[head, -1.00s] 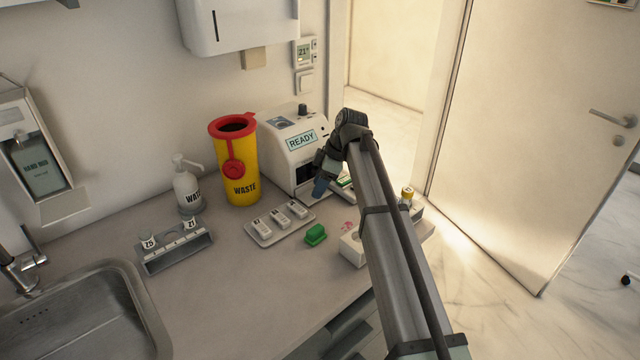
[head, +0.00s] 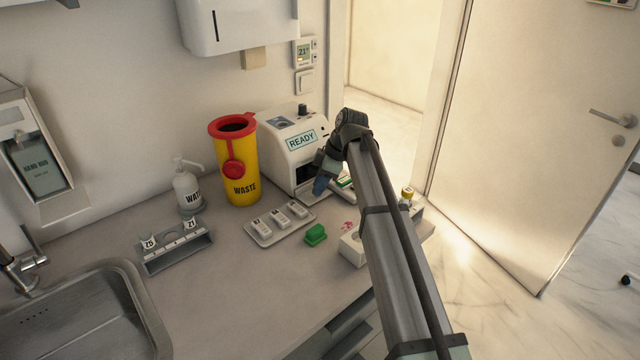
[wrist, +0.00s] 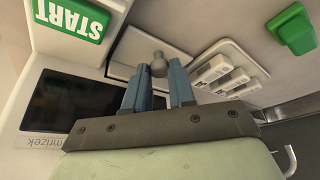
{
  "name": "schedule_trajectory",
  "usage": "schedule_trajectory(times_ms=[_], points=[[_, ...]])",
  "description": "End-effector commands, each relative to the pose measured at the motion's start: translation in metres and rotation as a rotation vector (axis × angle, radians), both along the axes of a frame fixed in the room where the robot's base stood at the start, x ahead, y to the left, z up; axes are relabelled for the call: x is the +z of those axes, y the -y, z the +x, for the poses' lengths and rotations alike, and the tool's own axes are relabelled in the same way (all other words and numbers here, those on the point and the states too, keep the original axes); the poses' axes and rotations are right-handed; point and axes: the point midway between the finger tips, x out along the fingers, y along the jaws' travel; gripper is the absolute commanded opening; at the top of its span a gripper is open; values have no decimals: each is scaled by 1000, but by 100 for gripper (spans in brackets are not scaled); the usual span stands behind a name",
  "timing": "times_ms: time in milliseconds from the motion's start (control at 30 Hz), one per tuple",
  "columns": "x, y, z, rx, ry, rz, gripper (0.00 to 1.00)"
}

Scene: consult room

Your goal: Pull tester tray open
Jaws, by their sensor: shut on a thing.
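The white tester (head: 290,140) with a READY label stands against the wall at the counter's back. A grey round knob (wrist: 158,64) stands at the tray. My arm hides part of the tester's right side in the head view.
A yellow WASTE bin (head: 243,165) stands close left of the tester. A small tray with several white cassettes (head: 266,240) and a green block (head: 315,235) lie in front. A white box (head: 352,248) sits near my arm.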

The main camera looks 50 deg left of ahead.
Motion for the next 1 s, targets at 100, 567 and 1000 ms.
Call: schedule_trajectory(times_ms=[100,567,1000], points=[[0,11,0,-1,0,0,0],[-1,101,0,-1,-2,0,0],[0,99,0,0,-1,0,40]])
